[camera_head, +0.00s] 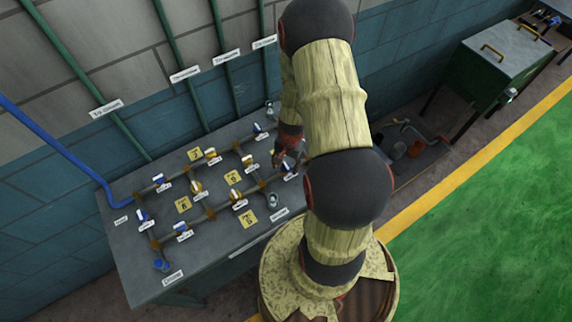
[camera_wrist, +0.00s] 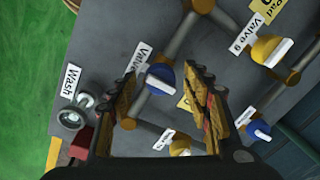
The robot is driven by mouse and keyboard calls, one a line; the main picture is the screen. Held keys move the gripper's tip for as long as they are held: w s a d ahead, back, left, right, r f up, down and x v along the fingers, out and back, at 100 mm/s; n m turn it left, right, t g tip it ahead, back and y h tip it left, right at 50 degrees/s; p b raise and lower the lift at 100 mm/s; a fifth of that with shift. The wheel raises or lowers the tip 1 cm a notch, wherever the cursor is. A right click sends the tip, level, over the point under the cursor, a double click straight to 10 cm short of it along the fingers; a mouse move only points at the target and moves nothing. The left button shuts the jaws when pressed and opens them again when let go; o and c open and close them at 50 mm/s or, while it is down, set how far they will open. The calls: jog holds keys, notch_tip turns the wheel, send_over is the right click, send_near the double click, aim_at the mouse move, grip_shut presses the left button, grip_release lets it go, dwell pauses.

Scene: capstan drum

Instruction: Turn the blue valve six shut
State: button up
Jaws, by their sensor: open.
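A blue valve (camera_wrist: 161,77) with a white bar handle sits between my gripper's fingers in the wrist view. Its handle slants across the cap. The label beside it starts with "Valve", but its number is hidden by a finger. My gripper (camera_wrist: 165,74) is open, with one finger on each side of this valve; I cannot tell whether they touch it. In the head view my gripper (camera_head: 284,152) is at the right end of the pipe table, next to a blue valve (camera_head: 291,166), and my arm hides part of that area.
The grey table (camera_head: 225,140) carries pipes with several blue and yellow valves. A yellow valve (camera_wrist: 270,50) labelled Valve 9 and another blue valve (camera_wrist: 258,131) stand nearby. A grey fitting (camera_wrist: 72,118) by the Wash label and a red block (camera_wrist: 81,143) are at left.

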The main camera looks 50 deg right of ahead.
aim_at(288, 167)
notch_tip(288, 167, up, 12)
jog(key=shift+s+d, duration=0.15)
jog(key=shift+s, duration=0.3)
dwell(0.6)
